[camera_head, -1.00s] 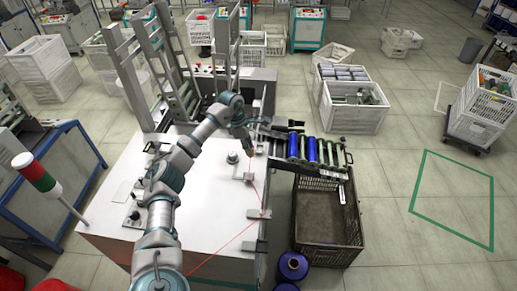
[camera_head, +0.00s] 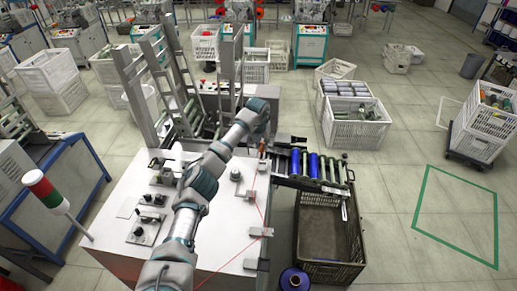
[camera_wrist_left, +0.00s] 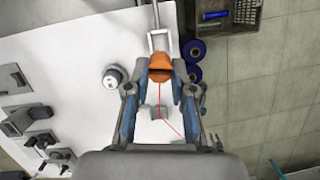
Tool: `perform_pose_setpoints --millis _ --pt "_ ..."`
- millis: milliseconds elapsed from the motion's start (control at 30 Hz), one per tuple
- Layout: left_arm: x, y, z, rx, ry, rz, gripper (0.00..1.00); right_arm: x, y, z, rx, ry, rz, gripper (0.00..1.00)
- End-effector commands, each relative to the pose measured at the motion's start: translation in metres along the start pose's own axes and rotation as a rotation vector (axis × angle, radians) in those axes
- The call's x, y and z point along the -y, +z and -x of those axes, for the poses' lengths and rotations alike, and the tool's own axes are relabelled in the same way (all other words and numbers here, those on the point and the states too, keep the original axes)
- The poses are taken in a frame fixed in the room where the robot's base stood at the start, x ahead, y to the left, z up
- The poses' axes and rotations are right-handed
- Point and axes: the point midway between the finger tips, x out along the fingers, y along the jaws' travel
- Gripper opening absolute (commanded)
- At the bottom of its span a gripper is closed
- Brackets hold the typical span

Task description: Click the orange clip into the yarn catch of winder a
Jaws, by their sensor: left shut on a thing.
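The orange clip (camera_wrist_left: 160,67) is held between the fingertips of my left gripper (camera_wrist_left: 158,80) in the left wrist view. The gripper is shut on it. In the head view, the gripper (camera_head: 263,145) is small and partly hidden below my wrist, at the far right edge of the winder's white top (camera_head: 215,220). A pale forked bracket (camera_wrist_left: 160,40) lies right by the clip in the wrist view; I cannot tell whether they touch or whether it is the yarn catch. Red yarn (camera_wrist_left: 162,101) runs from the clip past a grey guide (camera_wrist_left: 157,113). My right gripper is not in view.
Grey guide brackets (camera_head: 260,232) stand along the top's right edge. A round knob (camera_head: 235,175) is close to my forearm.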

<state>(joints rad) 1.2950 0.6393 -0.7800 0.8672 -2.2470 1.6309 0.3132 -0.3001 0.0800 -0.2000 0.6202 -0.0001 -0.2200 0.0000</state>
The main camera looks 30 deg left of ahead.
Motion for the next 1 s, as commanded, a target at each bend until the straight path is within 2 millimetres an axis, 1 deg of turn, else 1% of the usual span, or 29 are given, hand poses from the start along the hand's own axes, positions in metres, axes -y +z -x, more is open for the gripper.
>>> perform_pose_setpoints --millis 100,200,367,567,733,867,900,1000 --pt "0.002 0.006 0.004 -0.001 0.025 0.102 0.0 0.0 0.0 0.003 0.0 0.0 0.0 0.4" --pt "0.001 0.009 0.005 -0.001 0.038 0.155 0.0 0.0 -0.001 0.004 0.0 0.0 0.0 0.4" --pt "0.001 0.008 -0.001 -0.002 0.045 0.179 0.0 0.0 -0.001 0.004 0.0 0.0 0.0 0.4" --pt "0.001 0.002 -0.024 -0.004 0.045 0.177 0.0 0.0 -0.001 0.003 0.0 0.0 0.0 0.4" --pt "0.001 -0.004 -0.049 -0.003 0.045 0.177 0.0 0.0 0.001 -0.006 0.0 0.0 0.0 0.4" --pt "0.002 -0.009 -0.069 -0.002 0.043 0.177 0.0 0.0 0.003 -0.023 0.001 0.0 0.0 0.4" --pt "0.002 -0.007 -0.063 -0.001 0.043 0.177 0.0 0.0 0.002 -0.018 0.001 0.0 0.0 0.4" --pt "0.002 -0.007 -0.061 0.0 0.044 0.177 0.0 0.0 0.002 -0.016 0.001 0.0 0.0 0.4"
